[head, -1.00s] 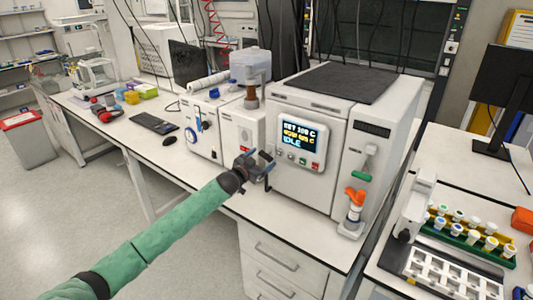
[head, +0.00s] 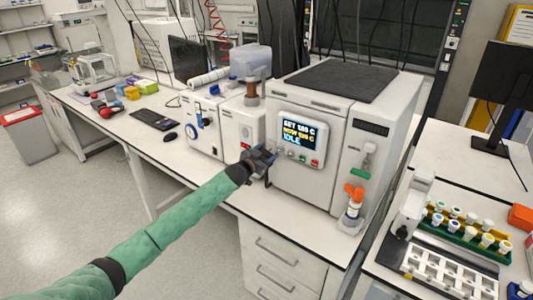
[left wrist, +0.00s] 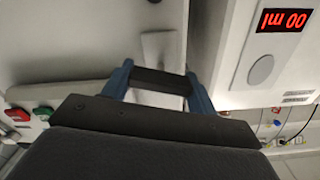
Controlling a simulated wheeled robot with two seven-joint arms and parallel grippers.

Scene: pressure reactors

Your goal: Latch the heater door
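The white heater (head: 300,185) stands on the bench with its front, which carries a lit screen (head: 299,132) reading IDLE, apparently closed. A pale lever with a green grip (head: 361,173) is on the right part of its front. My left gripper (head: 266,158) is at the left edge of the heater's front. In the left wrist view its blue fingers (left wrist: 162,85) stand apart, with a dark bar (left wrist: 160,80) between them and a pale lever-like piece (left wrist: 160,45) behind. Whether the fingers grip the bar is unclear. My right gripper is out of view.
A white dispenser (head: 238,125) with a clear tank (head: 250,60) stands close at the heater's left. An orange-and-white item (head: 354,197) is at the heater's lower right front. A vial rack (head: 455,235) is on the right bench.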

